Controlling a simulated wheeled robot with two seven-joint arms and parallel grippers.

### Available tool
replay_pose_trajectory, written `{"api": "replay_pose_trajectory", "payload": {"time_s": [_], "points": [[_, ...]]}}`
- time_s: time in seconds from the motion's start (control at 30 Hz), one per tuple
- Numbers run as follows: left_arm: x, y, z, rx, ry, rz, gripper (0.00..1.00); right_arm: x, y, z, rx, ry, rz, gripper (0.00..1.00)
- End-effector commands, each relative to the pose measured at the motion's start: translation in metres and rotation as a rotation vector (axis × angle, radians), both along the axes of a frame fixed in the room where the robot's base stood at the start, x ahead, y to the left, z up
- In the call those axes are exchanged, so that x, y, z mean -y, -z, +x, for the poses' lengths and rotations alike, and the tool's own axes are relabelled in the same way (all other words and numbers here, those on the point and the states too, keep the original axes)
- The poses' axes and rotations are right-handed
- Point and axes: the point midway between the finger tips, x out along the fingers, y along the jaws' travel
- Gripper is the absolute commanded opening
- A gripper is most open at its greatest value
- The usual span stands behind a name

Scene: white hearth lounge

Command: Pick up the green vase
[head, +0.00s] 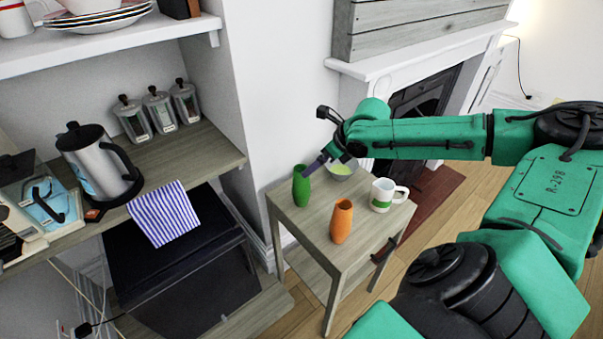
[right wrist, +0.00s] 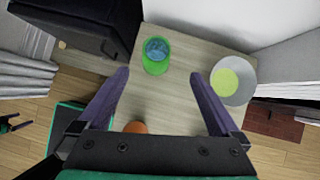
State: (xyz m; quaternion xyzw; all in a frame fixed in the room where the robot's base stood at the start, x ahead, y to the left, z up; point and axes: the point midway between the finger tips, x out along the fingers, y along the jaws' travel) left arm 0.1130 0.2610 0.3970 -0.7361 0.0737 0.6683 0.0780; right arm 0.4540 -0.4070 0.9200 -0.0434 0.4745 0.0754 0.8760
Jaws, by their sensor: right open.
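The green vase (head: 301,187) stands upright near the back left corner of the small wooden table (head: 375,234). In the right wrist view the green vase (right wrist: 156,55) is seen from above, ahead of the fingertips and between their lines, with its open top showing blue inside. My right gripper (head: 318,161) is just above and to the right of the vase in the head view. Its two fingers (right wrist: 160,75) are wide apart and empty in the right wrist view.
An orange vase (head: 342,221), a white mug (head: 383,195) and a bowl with green inside (head: 342,168) share the table. In the right wrist view the bowl (right wrist: 234,80) lies near the right finger. A black cabinet (head: 180,262) and a wall stand close by.

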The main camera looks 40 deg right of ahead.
Motion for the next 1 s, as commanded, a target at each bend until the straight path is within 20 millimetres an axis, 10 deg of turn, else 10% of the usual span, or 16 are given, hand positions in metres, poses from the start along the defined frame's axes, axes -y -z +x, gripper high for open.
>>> {"api": "replay_pose_trajectory", "payload": {"time_s": [0.6,0.87,1.0], "points": [[0.001,0.011,-0.001,-0.002,0.001,-0.001,1.0,-0.021,0.104,0.064,-0.003,0.001,0.006,0.99],[0.001,0.011,-0.001,-0.001,0.001,-0.002,1.0,-0.02,0.112,0.068,-0.003,-0.001,0.001,0.99],[0.001,0.011,-0.001,-0.001,0.0,-0.002,1.0,-0.02,0.112,0.068,-0.004,-0.001,0.001,0.53]]}}
